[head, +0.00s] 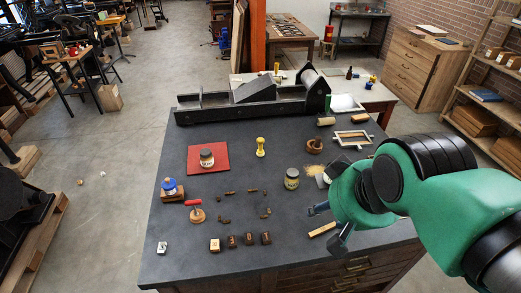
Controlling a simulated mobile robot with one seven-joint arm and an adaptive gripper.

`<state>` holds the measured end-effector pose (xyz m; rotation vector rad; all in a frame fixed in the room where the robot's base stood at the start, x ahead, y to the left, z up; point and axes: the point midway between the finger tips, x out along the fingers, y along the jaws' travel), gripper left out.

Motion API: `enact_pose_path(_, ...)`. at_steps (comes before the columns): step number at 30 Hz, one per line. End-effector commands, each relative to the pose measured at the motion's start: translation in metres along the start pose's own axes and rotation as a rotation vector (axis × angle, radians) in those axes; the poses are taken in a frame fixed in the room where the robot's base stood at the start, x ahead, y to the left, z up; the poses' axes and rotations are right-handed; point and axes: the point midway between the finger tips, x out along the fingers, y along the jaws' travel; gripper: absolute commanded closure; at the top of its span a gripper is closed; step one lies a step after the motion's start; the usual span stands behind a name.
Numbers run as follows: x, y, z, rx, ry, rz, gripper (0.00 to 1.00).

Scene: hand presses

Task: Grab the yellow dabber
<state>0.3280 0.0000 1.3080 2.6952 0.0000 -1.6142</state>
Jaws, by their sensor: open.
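The yellow dabber (260,147) stands upright on the dark table (165,235), near the table's middle and in front of the long black press bed. It is a small piece with a narrower middle. My gripper (327,223) is open at the right front of the table. It is to the right of the dabber and nearer to me, well apart from it. Part of my gripper is hidden by my green arm.
The black press bed (215,110) runs behind. Several small blocks lie in front.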

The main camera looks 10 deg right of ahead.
Motion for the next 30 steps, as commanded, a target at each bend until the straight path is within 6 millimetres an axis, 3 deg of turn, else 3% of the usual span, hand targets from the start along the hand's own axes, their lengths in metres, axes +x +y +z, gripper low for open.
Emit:
enact_pose_path(5, 0.0, -0.001, -0.005, -0.006, -0.002, -0.003, 0.52)
enact_pose_path(11, 0.001, -0.003, -0.03, -0.035, -0.014, -0.015, 0.52)
enact_pose_path(20, 0.013, -0.01, -0.098, -0.119, -0.041, -0.052, 0.52)
enact_pose_path(30, 0.046, -0.017, -0.18, -0.219, -0.065, -0.098, 0.52)
